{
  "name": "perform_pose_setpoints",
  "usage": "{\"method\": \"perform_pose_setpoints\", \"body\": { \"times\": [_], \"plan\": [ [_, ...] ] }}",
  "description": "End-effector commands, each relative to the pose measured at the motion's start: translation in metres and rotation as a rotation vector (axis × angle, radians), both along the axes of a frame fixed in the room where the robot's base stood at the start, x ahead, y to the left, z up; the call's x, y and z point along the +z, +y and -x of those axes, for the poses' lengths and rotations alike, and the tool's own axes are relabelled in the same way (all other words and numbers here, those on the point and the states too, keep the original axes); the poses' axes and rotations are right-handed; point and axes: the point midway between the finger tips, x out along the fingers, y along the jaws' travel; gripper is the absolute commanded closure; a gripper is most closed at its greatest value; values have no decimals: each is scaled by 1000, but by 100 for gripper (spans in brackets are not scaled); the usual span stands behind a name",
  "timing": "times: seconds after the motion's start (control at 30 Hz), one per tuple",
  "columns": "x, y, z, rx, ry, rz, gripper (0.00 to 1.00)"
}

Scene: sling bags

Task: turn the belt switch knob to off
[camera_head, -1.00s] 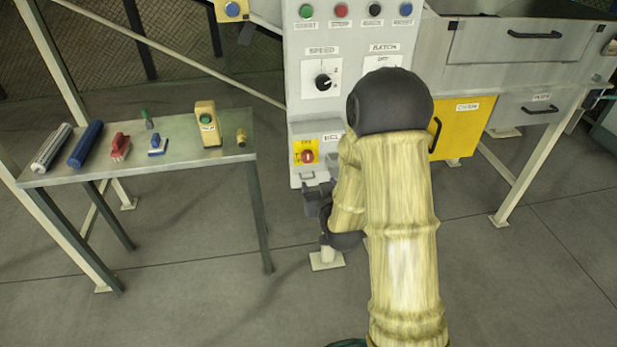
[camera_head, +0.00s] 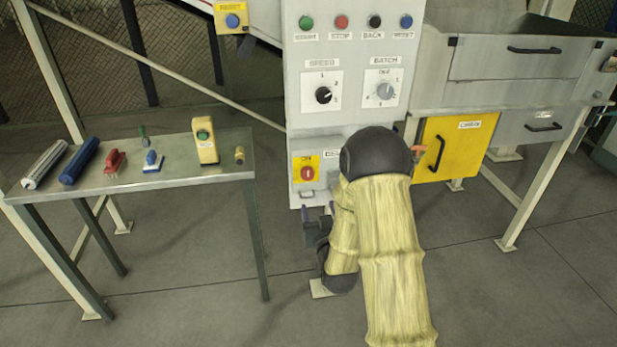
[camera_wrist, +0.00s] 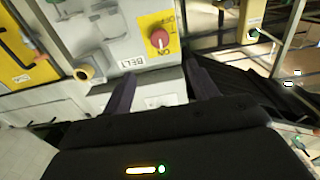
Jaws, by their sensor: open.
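The belt switch knob (camera_head: 307,173) is a red knob on a yellow plate, low on the left of the grey control panel. In the wrist view the red knob (camera_wrist: 159,39) sits above my fingers, with a BELT label (camera_wrist: 131,62) beside it. The plate's small lettering is hard to read, and I cannot tell the knob's setting for sure. My gripper (camera_head: 319,209) is open and empty, just below the knob in the head view. In the wrist view my gripper (camera_wrist: 158,75) has its two dark fingers spread, apart from the knob. My arm hides part of the panel's lower right.
Above are a speed dial (camera_head: 323,95), a batch dial (camera_head: 385,91) and a row of push buttons (camera_head: 341,22). A yellow door (camera_head: 452,147) stands to the right. A metal table (camera_head: 205,183) with brushes and other small items stands to the left.

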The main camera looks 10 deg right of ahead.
Motion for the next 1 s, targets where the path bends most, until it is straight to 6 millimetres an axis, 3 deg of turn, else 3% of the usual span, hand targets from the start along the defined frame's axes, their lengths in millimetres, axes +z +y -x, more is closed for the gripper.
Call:
{"method": "perform_pose_setpoints", "body": {
  "times": [0.5, 1.0],
  "plan": [
    [1, 0, -81, 0, -2, 0, 41],
    [0, 0, -147, 0, -1, 0, 41]
  ]
}}
